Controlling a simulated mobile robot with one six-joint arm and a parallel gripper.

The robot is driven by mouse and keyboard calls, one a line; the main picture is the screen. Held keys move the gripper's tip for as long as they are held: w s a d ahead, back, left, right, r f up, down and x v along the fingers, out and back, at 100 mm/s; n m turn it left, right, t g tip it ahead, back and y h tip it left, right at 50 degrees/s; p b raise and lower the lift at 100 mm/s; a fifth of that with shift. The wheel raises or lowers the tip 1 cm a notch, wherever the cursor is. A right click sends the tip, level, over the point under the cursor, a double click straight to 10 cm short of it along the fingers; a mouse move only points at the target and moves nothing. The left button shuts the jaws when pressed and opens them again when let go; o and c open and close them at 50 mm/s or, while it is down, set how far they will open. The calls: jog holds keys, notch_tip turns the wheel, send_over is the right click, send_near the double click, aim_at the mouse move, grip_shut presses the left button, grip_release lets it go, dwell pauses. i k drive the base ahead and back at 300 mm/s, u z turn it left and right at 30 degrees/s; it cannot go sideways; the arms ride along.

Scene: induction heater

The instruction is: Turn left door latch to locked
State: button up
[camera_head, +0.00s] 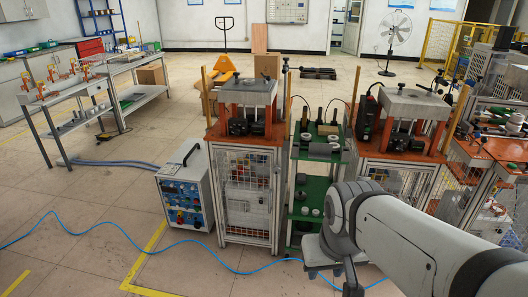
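The left cabinet (243,193) has an aluminium frame and wire-mesh front and stands under an orange top, left of centre. Its front looks shut. The door latch is too small for me to make out, so I cannot tell its position. A second mesh-fronted cabinet (400,180) stands to the right, partly hidden by my arm. My arm comes in from the lower right, and its wrist is in front of the green shelf, right of the left cabinet. My gripper (352,284) shows only as a dark part at the bottom edge. Its fingers are not clear, and I see nothing held.
A white-and-blue control box (186,192) stands on the floor left of the cabinet. A green shelf unit (311,190) with parts stands between the cabinets. A blue hose (130,243) crosses the floor in front. Open floor lies at the lower left.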

aim_at(276, 170)
jog(key=u, duration=0.05)
jog(key=i, duration=1.15)
jog(key=z, duration=0.45)
jog(key=i, duration=0.5)
jog(key=z, duration=0.45)
jog(key=k, duration=0.85)
jog(key=z, duration=0.15)
jog(key=i, duration=0.85)
jog(key=u, duration=0.05)
